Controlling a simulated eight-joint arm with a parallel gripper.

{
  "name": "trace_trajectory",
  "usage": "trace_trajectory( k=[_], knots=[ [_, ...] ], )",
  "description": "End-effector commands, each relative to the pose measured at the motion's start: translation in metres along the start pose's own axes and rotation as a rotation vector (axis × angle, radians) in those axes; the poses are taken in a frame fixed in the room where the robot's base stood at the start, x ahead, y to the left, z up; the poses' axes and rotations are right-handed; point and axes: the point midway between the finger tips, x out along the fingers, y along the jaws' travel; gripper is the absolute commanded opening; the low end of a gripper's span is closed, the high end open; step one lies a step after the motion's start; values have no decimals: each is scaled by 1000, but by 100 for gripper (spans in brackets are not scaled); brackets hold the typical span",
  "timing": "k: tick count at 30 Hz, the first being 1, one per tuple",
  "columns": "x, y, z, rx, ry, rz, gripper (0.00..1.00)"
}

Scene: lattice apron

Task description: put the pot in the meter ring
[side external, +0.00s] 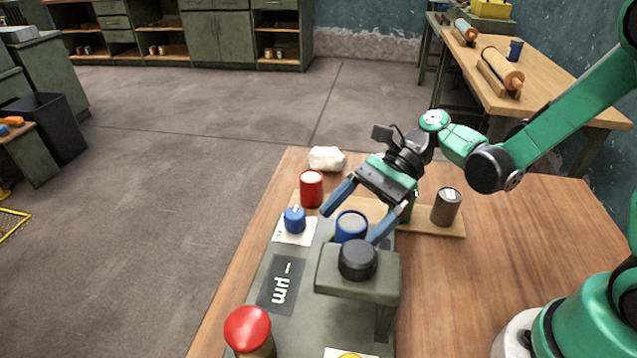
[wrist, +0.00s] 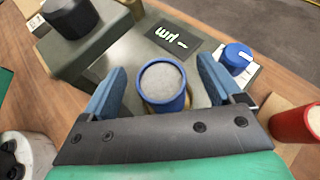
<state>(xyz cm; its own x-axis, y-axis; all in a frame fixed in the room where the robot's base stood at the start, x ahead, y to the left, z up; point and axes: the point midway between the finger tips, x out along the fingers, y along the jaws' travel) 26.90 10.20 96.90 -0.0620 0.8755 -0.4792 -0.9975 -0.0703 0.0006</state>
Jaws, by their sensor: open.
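A blue pot (side external: 351,226) with a grey fill stands upright on the grey-green meter (side external: 283,325), beside its raised block. It also shows in the wrist view (wrist: 163,86). My gripper (side external: 352,222) is open, with its blue fingers on either side of the pot. In the wrist view, gaps show between the pot and both fingers. The meter has a "1 µm" panel (side external: 281,284), a blue knob (side external: 294,219) and a black knob (side external: 357,258) on the block.
A white cloth (side external: 326,158) lies at the back. A red-topped button (side external: 248,329) is in front.

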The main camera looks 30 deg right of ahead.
Motion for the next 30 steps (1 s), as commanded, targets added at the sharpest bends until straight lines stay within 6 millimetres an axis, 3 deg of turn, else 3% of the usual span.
trace_trajectory(
  k=[9, 13, 17, 23, 30],
  knots=[
    [-57, 0, -1, 4, 1, -4, 86],
    [-68, 0, 0, -6, 9, -6, 86],
    [-67, 0, 2, -109, 108, -34, 86],
    [-67, 8, -3, -579, 534, -52, 86],
    [-94, 19, -11, -1269, 1079, 166, 86]
  ],
)
